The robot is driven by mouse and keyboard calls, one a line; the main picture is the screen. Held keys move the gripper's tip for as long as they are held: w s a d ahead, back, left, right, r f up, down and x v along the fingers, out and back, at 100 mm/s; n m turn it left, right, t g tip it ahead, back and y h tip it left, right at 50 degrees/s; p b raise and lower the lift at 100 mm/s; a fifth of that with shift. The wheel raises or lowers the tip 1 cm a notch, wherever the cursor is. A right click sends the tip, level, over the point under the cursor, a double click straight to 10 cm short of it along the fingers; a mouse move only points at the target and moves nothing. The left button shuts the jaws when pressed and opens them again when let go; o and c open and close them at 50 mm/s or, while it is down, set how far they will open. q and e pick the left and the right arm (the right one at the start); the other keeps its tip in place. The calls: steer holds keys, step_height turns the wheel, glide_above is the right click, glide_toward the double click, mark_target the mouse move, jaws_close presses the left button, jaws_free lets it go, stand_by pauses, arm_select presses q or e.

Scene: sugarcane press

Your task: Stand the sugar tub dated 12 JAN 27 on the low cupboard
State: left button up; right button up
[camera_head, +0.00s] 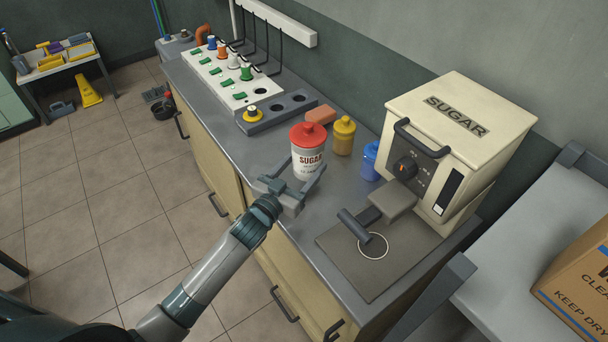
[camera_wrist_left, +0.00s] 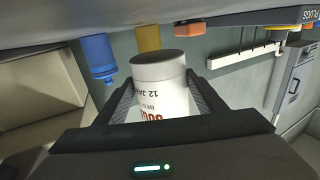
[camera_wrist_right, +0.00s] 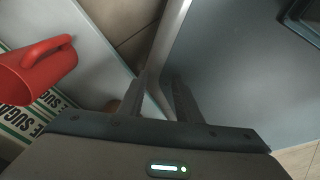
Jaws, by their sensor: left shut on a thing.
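The sugar tub (camera_head: 307,164) is white with a red lid and the word SUGAR. My left gripper (camera_head: 292,185) is shut on it from the front, over the worktop. In the left wrist view, which is upside down, the tub (camera_wrist_left: 160,85) sits between the two fingers. Its label there reads "12 JAN"; the rest is cut off. Its underside shows, so it appears raised off the worktop. My right gripper (camera_wrist_right: 158,100) shows only in the right wrist view, with its fingers apart and nothing between them. I cannot tell which piece of furniture is the low cupboard.
The cream SUGAR machine (camera_head: 455,120) is to the right, a peg panel (camera_head: 222,75) to the left. A carton (camera_head: 580,280) sits on a grey surface at right. A red scoop (camera_wrist_right: 35,72) shows below.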

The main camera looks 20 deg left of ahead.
mark_target(300, 177)
arm_select(q)
steer(key=shift+r, duration=0.1)
steer(key=shift+f, duration=0.65)
step_height(300, 177, down, 2)
steer(key=shift+f, duration=0.4)
arm_select(e)
steer(key=shift+s+d, duration=0.5)
steer(key=shift+s, duration=0.25)
steer(key=shift+w, duration=0.15)
